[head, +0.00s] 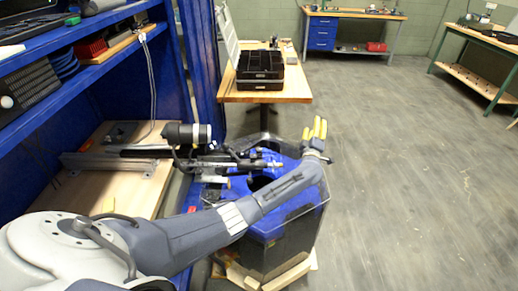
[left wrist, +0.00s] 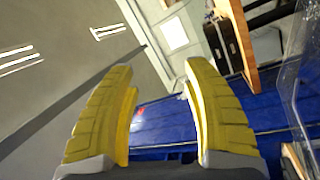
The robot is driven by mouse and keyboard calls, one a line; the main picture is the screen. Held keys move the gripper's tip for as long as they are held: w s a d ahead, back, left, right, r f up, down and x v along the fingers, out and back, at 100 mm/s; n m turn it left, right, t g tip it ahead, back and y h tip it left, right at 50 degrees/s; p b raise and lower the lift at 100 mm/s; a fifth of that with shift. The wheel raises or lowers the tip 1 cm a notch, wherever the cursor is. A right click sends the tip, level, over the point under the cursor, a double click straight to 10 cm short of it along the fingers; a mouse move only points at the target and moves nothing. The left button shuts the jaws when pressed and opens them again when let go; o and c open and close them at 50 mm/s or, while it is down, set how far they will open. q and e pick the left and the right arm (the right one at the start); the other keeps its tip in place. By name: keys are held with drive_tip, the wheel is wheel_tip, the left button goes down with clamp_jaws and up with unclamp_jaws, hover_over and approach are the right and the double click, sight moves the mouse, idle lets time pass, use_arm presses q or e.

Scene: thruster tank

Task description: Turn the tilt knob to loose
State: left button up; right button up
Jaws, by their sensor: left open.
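A black motor unit (head: 188,133) with a silver band sits above a dark clamp bracket (head: 215,163) at the left side of the blue-topped tank (head: 292,222). I cannot pick out the tilt knob for certain among the small parts of the bracket. My left arm reaches across the front of the tank. My left gripper (head: 316,128) is beyond the tank's right part, to the right of the bracket and apart from it, with yellow fingers pointing up. In the left wrist view the fingers (left wrist: 157,67) stand apart with nothing between them. My right gripper is not in view.
A blue shelf unit (head: 110,25) and a wooden bench (head: 112,185) stand on the left. A wooden table (head: 290,92) with a black toolbox (head: 260,66) is behind the tank. The grey floor (head: 400,170) on the right is clear.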

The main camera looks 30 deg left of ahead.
use_arm(q)
drive_tip(key=s+a+r+n+g+y, duration=0.25)
drive_tip(key=a+n+g, duration=0.45)
drive_tip(key=a, duration=0.5)
drive_tip(key=s+a+r+n+g+y, duration=0.1)
drive_tip(key=s+a+n+g+y, duration=0.4)
drive_tip(key=a, duration=0.8)
drive_tip(key=n+g+h, duration=0.3)
drive_tip(key=g+h, duration=0.4)
drive_tip(key=h, duration=0.7)
approach(259, 149)
wheel_tip(259, 149, down, 9)
drive_tip(key=shift+f, duration=0.25)
drive_tip(key=shift+c, duration=0.3)
clamp_jaws()
